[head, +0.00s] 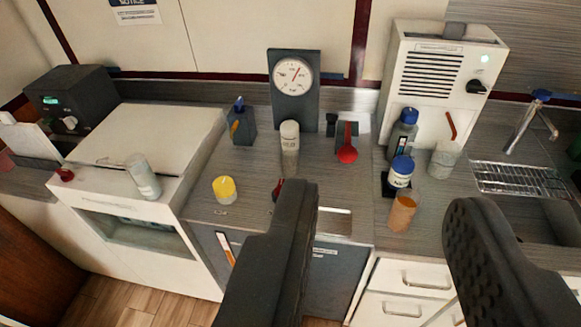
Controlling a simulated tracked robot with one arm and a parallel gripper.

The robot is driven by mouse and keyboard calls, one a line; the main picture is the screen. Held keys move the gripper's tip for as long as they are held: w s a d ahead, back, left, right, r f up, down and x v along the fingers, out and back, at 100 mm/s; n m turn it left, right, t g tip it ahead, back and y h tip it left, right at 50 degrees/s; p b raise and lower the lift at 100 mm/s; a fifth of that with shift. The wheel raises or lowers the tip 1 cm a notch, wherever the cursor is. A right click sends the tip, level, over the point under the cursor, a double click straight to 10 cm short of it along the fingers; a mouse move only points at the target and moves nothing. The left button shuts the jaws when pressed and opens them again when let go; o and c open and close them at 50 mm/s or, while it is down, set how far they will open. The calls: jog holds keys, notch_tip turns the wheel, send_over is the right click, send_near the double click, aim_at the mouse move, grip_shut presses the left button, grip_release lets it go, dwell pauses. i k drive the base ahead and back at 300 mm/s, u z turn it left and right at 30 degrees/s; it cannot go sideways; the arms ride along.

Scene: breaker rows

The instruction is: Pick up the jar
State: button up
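A white jar with a blue lid (400,174) stands upright on the grey counter, right of centre, on or against a small dark stand. Behind it is a taller grey bottle with a blue cap (405,133). Just in front is an orange-brown cup (402,213). A small yellow-topped container (224,190) stands on the counter at left. My gripper (385,200) is open and empty. Its two black fingers are wide apart in the foreground, with the blue-lidded jar showing between their tips, farther off.
A clear beaker with a red stick (443,160) stands right of the jar. A pale cylinder (289,145) stands near a dial gauge (293,90). A white vented box (435,75) is behind. A sink with rack (515,178) is at right. Counter around the yellow-topped container is fairly clear.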

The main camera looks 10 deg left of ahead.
aim_at(289, 159)
jog(key=u, duration=2.3)
jog(key=i, duration=1.9)
jog(key=z, duration=3.45)
